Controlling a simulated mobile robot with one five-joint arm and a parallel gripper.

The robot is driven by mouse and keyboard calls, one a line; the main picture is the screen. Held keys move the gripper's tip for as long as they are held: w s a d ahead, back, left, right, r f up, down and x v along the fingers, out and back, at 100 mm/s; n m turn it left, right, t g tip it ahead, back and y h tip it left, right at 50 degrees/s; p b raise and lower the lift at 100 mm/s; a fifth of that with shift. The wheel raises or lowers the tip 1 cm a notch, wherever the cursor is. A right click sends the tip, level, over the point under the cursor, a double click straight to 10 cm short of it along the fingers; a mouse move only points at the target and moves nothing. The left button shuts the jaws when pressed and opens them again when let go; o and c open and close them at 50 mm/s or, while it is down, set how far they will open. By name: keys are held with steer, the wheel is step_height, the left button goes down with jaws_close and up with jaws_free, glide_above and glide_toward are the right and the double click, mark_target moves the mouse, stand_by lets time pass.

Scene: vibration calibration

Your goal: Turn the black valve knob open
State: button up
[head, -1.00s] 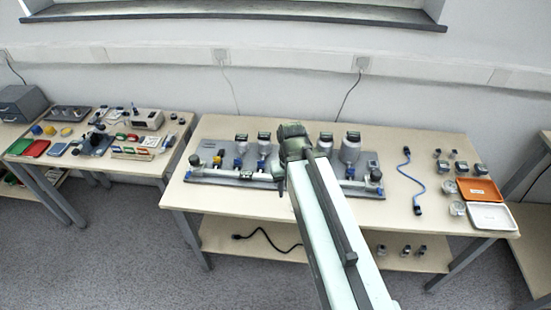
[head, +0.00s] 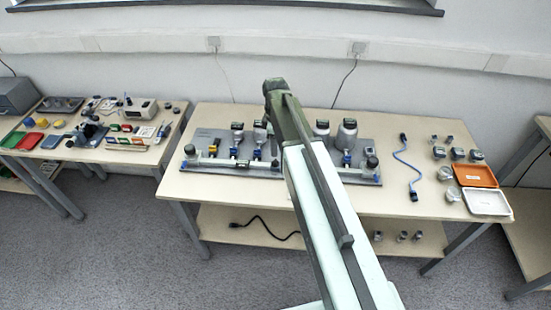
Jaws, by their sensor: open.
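A grey rig board (head: 215,140) lies on the middle table, carrying a horizontal pipe (head: 215,162) with blue fittings. A black knob (head: 190,150) stands at its left end, and another dark knob (head: 372,161) stands at its right end. I cannot tell which is the valve knob, nor its turn position. My arm crosses in front of the board's middle and hides that part. My gripper (head: 275,88) is at the arm's far end, above the back of the board. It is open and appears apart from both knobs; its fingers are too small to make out.
Grey vessels with dark tops (head: 349,136) stand along the back of the board. A blue cable (head: 406,165), small metal parts, an orange tray (head: 474,175) and a white tray (head: 487,202) are on the right. A cluttered table (head: 80,160) stands left. The wall is close behind.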

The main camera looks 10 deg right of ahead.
mark_target(275, 161)
step_height(275, 161, down, 8)
steer(key=b, duration=0.8)
steer(key=shift+s, duration=0.1)
steer(key=shift+r, duration=0.1)
jaws_close()
